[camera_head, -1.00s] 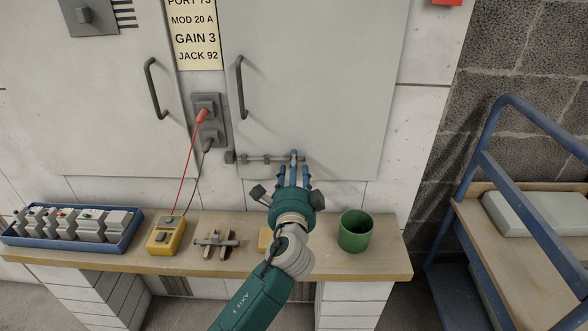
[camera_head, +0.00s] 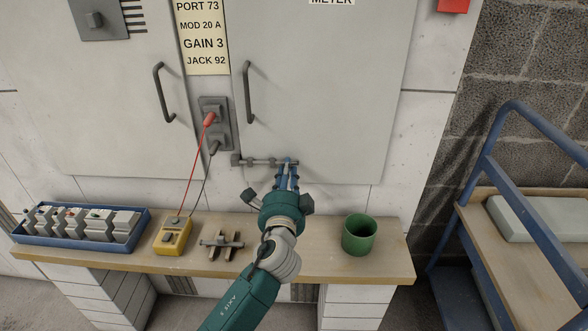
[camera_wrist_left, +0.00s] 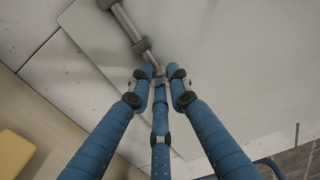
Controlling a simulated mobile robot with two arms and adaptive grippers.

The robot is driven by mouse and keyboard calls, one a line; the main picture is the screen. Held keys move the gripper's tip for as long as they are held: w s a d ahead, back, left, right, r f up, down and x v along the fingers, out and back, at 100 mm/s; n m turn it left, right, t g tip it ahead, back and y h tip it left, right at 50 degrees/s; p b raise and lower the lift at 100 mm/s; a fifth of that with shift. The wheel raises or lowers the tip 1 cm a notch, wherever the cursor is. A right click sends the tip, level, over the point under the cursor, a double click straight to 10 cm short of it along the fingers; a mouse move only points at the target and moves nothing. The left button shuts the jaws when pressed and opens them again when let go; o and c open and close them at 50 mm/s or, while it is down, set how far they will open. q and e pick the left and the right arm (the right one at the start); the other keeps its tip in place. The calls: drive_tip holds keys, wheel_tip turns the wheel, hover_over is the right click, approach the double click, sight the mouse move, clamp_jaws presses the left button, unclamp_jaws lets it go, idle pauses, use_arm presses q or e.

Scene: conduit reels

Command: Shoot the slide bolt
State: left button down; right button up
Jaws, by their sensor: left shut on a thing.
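The slide bolt (camera_head: 262,162) is a grey rod in brackets, lying level along the lower edge of the right cabinet door (camera_head: 330,90). A grey catch block (camera_head: 236,160) sits at its left end; the rod seems to reach it, but I cannot tell how deep. My left gripper (camera_head: 290,168) has its blue fingers shut on the bolt's knob at the right end; the fingers mostly hide the knob. In the left wrist view the fingertips (camera_wrist_left: 160,76) meet at the end of the bolt rod (camera_wrist_left: 127,22). My right gripper is not in view.
A blue-framed cart (camera_head: 490,165) stands at right.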

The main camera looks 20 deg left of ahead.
use_arm(q)
drive_tip(key=c, duration=1.6)
unclamp_jaws()
drive_tip(key=shift+a+f, duration=0.25)
drive_tip(key=shift+a, duration=0.05)
drive_tip(key=shift+o, duration=0.2)
drive_tip(key=shift+s+r, duration=0.1)
drive_tip(key=v, duration=1.2)
